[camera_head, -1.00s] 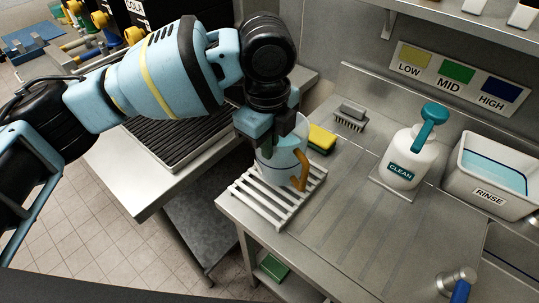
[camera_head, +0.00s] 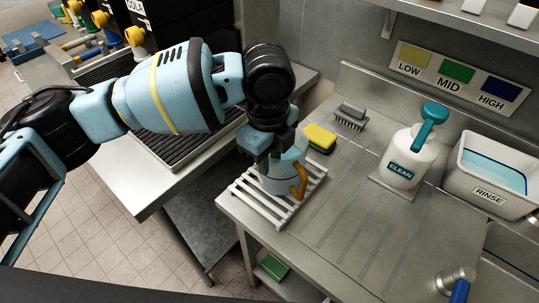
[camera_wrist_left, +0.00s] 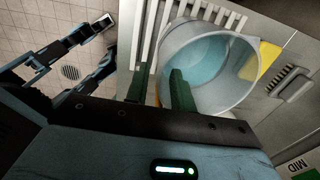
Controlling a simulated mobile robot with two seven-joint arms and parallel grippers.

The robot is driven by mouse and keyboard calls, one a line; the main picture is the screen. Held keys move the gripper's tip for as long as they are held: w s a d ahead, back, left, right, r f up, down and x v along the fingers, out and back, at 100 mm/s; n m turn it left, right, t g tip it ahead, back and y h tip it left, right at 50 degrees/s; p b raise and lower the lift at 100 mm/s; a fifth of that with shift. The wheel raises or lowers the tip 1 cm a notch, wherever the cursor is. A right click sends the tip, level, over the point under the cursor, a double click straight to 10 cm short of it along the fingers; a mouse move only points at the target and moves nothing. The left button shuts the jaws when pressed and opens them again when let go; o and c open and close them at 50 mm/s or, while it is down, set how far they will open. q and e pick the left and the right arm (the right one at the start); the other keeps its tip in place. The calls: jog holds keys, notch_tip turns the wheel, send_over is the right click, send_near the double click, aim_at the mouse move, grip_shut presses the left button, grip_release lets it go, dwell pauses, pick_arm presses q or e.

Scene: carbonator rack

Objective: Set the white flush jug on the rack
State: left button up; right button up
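The white flush jug (camera_head: 284,178) is a pale, translucent jug with an orange-brown handle (camera_head: 298,183). It stands upright over the white slatted rack (camera_head: 245,188), seemingly touching the slats, though its base is partly hidden. My left gripper (camera_head: 268,145) comes down over the jug's near-left side from above. In the left wrist view, its two green fingers (camera_wrist_left: 160,88) straddle the jug's wall closely, one inside the rim. The jug (camera_wrist_left: 225,62) looks open and pale blue inside there, beside the rack slats (camera_wrist_left: 149,30).
A yellow-green sponge (camera_head: 320,139) and a grey brush (camera_head: 350,116) lie behind the jug. A white CLEAN bottle (camera_head: 403,160) and a RINSE tub (camera_head: 488,197) stand to the right. The ribbed counter (camera_head: 350,215) between is clear. The rack sits at the counter's left edge.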

pick_arm(q)
jog(key=shift+r, duration=0.1)
notch_tip(320, 180, up, 12)
jog(key=shift+s+p, duration=0.2)
jog(key=shift+p, duration=0.1)
jog(key=shift+a, duration=0.1)
dwell(0.6)
